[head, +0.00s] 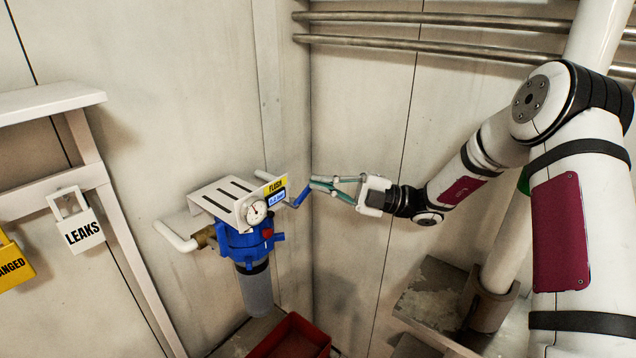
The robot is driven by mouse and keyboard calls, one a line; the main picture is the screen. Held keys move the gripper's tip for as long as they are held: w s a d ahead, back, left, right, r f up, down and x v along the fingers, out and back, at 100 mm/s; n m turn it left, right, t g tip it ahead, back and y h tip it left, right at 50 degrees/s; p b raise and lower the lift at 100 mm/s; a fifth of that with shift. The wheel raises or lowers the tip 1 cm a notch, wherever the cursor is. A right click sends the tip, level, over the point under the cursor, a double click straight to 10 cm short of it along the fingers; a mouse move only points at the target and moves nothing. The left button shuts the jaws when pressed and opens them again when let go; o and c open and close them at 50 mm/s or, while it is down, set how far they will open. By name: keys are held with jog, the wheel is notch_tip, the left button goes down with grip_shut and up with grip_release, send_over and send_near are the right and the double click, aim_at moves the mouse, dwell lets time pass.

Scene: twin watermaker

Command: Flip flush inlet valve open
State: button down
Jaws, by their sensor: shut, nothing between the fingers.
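The flush unit (246,238) has a blue head, a grey filter bowl below and a white slotted bracket on top. It is fixed near the corner, with a yellow "FLUSH" label, a small blue display and a round gauge (256,212). A blue valve lever (301,194) sticks out at its right side, angled up to the right. My gripper (314,184) comes from the right with its green fingers shut and empty. The fingertips are at the upper end of the lever; I cannot tell whether they touch it.
A red bin (292,338) stands below the unit. A white padlock tag "LEAKS" (82,232) and a yellow tag (12,262) hang from a white frame at left. Metal pipes (440,40) run along the upper wall. A stepped block (432,300) stands at lower right.

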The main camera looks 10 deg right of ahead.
jog(key=shift+w+d+f, duration=0.15)
jog(key=shift+w+f, duration=0.05)
jog(key=shift+f, duration=0.2)
jog(key=shift+r, duration=0.15)
notch_tip(320, 180, up, 10)
dwell(0.3)
